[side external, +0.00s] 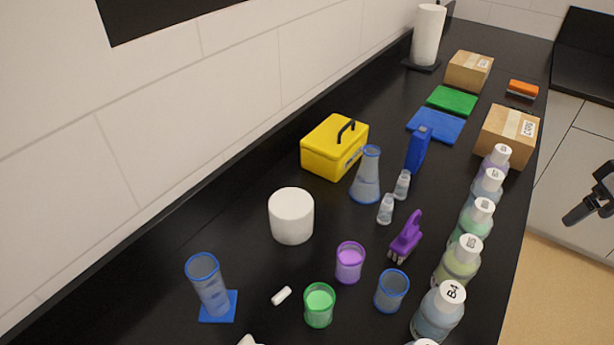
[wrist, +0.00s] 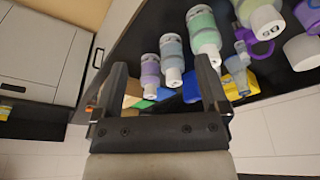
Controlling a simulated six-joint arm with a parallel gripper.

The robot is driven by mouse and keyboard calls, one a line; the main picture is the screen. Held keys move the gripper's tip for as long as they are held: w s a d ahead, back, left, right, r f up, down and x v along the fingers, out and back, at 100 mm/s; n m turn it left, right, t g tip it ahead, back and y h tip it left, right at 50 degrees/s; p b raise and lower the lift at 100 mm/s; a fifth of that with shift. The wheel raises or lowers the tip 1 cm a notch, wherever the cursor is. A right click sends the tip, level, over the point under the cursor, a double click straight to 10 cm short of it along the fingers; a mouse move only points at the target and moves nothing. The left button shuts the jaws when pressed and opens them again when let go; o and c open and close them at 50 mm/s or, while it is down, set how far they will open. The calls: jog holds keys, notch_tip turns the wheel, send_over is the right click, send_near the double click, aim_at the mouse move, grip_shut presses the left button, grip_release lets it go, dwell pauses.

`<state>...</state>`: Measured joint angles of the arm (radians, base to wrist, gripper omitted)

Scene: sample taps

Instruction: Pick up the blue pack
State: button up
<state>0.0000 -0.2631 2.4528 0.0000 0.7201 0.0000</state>
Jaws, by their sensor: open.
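The blue pack (side external: 417,150) stands upright on the black counter in the side view, right of the conical flask and near the front edge of the blue mat. In the wrist view, a blue shape (wrist: 190,88) behind the bottles looks like the pack, partly hidden. My gripper (wrist: 160,62) is open with nothing between its fingers. In the side view, a dark part that looks like my gripper (side external: 588,207) shows at the right edge, off the counter's side and well apart from the pack.
A row of labelled bottles (side external: 458,262) lines the counter's right edge. A cardboard box (side external: 506,137) stands right of the pack, the yellow toolbox (side external: 335,146) left. The blue mat (side external: 436,125) lies flat behind.

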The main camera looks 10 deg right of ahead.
jog(key=w+a+r+m+h, duration=0.1)
jog(key=w+a+r+m, duration=0.15)
jog(key=w, duration=0.75)
jog(key=w+a+r+m, duration=0.1)
jog(key=w+r+m, duration=0.15)
jog(key=w, duration=0.75)
jog(key=m+h, duration=0.2)
jog(key=m, duration=0.2)
send_near(423, 131)
jog(key=f, duration=0.2)
jog(key=shift+d+f+t, duration=0.25)
jog(key=shift+d+t, duration=0.05)
jog(key=shift+d, duration=0.05)
jog(key=shift+x, duration=3.9)
jog(key=shift+w, duration=0.1)
grip_shut()
